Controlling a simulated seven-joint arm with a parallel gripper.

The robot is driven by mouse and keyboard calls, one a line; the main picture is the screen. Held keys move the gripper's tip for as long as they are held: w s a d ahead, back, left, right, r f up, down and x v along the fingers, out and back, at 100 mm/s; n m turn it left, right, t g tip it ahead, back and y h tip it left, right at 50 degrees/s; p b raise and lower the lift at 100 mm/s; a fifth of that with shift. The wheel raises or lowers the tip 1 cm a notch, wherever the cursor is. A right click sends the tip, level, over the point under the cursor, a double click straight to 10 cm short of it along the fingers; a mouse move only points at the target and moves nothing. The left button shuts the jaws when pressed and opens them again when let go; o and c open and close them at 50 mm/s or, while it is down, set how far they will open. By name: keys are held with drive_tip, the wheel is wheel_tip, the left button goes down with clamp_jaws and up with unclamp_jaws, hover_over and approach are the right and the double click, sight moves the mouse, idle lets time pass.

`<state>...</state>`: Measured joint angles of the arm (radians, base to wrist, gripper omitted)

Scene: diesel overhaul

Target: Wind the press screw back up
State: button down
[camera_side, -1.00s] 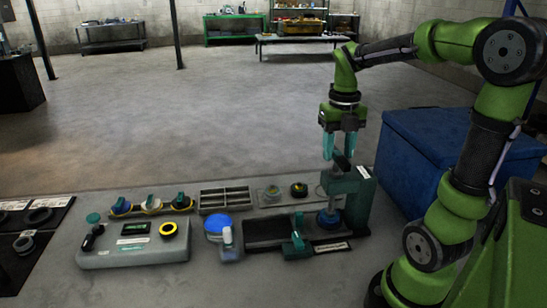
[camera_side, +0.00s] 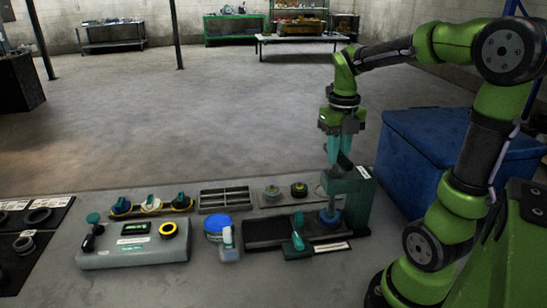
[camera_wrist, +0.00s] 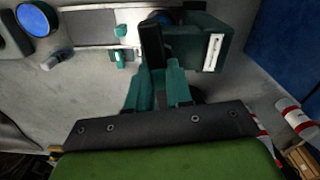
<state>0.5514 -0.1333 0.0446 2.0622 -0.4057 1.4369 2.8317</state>
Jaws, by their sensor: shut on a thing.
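The green press (camera_side: 350,200) stands at the right end of the bench. Its dark screw handle (camera_side: 345,162) is at the top, and a blue round piece (camera_side: 329,218) sits low under the press. My gripper (camera_side: 335,162) points straight down over the press with its teal fingers shut on the handle. In the wrist view, the black handle bar (camera_wrist: 152,42) sticks out beyond the fingertips (camera_wrist: 157,70), beside the green press body (camera_wrist: 205,45). The fingers hide the gripped part and the screw beneath it.
A dark tray (camera_side: 265,233) with a green clamp-like part (camera_side: 297,236) lies left of the press. A blue-lidded tub (camera_side: 217,226), a grey control box (camera_side: 133,252) and a slotted rack (camera_side: 225,199) stand farther left. A blue chest (camera_side: 425,150) is close behind on the right.

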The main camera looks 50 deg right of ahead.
drive_tip(key=n, duration=0.4)
drive_tip(key=shift+r, duration=0.15)
drive_tip(key=shift+n, duration=0.3)
drive_tip(key=n, duration=0.3)
drive_tip(key=shift+r+n, duration=0.15)
drive_tip(key=shift+n, duration=0.95)
drive_tip(key=n, duration=0.5)
drive_tip(key=shift+r, duration=0.15)
drive_tip(key=shift+n, duration=0.4)
